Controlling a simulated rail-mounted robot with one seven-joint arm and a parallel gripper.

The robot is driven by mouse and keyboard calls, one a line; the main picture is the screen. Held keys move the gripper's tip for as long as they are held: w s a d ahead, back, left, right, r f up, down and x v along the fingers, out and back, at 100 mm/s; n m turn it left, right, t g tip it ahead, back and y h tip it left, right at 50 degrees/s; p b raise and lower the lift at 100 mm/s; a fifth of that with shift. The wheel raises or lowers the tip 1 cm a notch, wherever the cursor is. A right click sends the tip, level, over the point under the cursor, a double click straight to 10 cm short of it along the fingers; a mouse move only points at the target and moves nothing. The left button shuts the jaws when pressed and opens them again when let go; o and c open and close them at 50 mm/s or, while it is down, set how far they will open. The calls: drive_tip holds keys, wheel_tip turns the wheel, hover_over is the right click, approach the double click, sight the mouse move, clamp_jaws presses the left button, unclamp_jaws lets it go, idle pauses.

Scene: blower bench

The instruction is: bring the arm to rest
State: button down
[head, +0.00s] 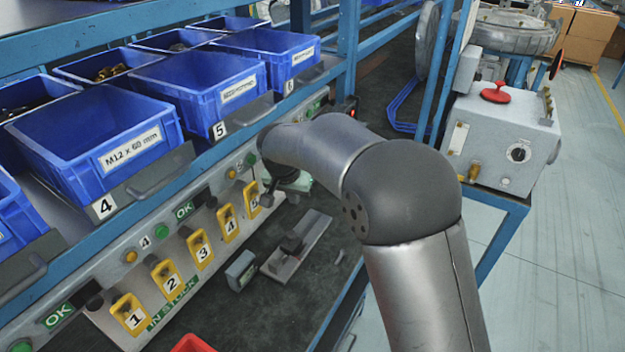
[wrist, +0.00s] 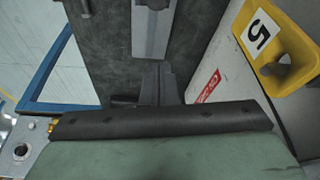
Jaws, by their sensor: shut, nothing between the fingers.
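My arm reaches in from the lower right in the head view and bends down over the dark bench top. My gripper (head: 267,198) is small there and partly hidden by my own wrist, close to the yellow holder numbered 5 (head: 252,196). In the wrist view my gripper's fingers (wrist: 158,82) are together in the middle, with nothing between them. The yellow holder 5 also shows at the upper right of the wrist view (wrist: 272,42). I cannot tell the exact gap between gripper and holder.
Yellow holders 1 to 4 line the panel, holder 2 (head: 167,281) among them. A metal fixture (head: 298,246) and a small grey block (head: 241,270) are on the bench. Blue bins (head: 92,140) stand above. A grey control box with a red knob (head: 506,135) is at right.

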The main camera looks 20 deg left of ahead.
drive_tip(key=s+d+r+g, duration=0.1)
drive_tip(key=s+d+r, duration=0.15)
drive_tip(key=d, duration=0.65)
drive_tip(key=s+d+r, duration=0.1)
drive_tip(key=s+d, duration=0.2)
drive_tip(key=d, duration=0.5)
drive_tip(key=s+d+r+g, duration=0.1)
drive_tip(key=s+d+r, duration=0.15)
drive_tip(key=d, duration=0.65)
drive_tip(key=s+d+f, duration=0.1)
drive_tip(key=s+d, duration=0.5)
drive_tip(key=s, duration=0.3)
drive_tip(key=s+d+f+g, duration=0.1)
drive_tip(key=s+d+f, duration=0.1)
drive_tip(key=s+d, duration=0.5)
drive_tip(key=s, duration=0.3)
